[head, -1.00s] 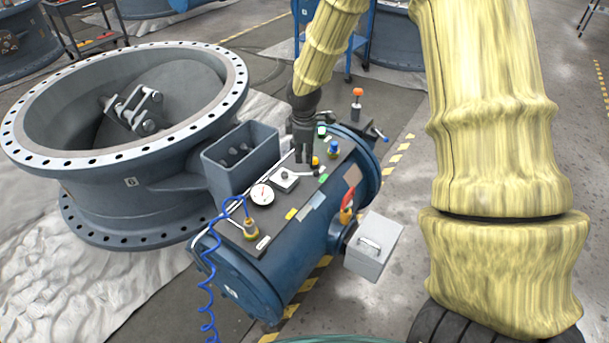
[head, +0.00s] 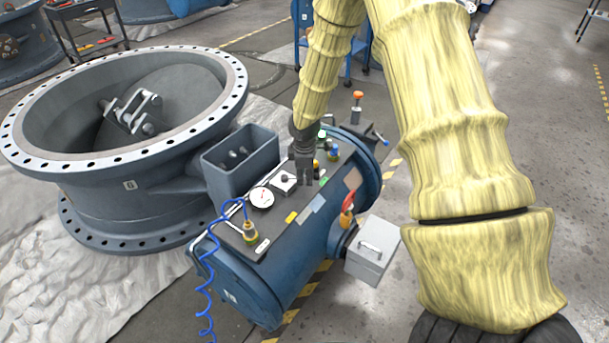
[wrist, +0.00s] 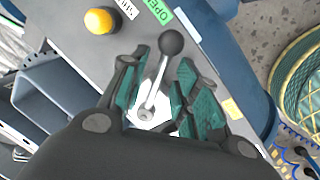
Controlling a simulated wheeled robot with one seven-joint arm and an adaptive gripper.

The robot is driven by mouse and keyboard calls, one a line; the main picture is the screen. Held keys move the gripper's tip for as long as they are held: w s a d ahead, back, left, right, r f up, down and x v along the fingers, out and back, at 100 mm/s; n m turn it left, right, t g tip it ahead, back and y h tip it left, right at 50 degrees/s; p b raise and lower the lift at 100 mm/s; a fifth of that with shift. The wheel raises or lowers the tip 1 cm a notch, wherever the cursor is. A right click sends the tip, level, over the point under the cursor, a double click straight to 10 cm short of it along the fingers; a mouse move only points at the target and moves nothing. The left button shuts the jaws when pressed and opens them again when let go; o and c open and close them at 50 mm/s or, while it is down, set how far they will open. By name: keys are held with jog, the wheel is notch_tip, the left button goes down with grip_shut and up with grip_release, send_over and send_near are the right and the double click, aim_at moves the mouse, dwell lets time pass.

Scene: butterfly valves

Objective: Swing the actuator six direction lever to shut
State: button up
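The direction lever (wrist: 156,80) is a grey bar with a black ball knob (wrist: 171,42). In the wrist view its knob end points toward the green OPEN label (wrist: 158,10); the SHUT label (wrist: 126,6) is left of that, partly cut off. My gripper (wrist: 162,72) is open, with one green-padded finger on each side of the lever; I cannot tell if either touches. In the head view my gripper (head: 303,172) reaches down over the top panel of the blue actuator (head: 270,262) and hides most of the lever. Its square base plate (head: 282,184) shows beside the fingers.
A yellow button (wrist: 100,20) sits near the SHUT label. A pressure gauge (head: 262,198), a grey open box (head: 240,158) and a red-handled part (head: 347,205) are close around. A large flanged valve (head: 130,205) stands left. A grey box (head: 372,250) juts out at right.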

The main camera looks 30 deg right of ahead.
jog(key=shift+c, duration=0.5)
grip_shut()
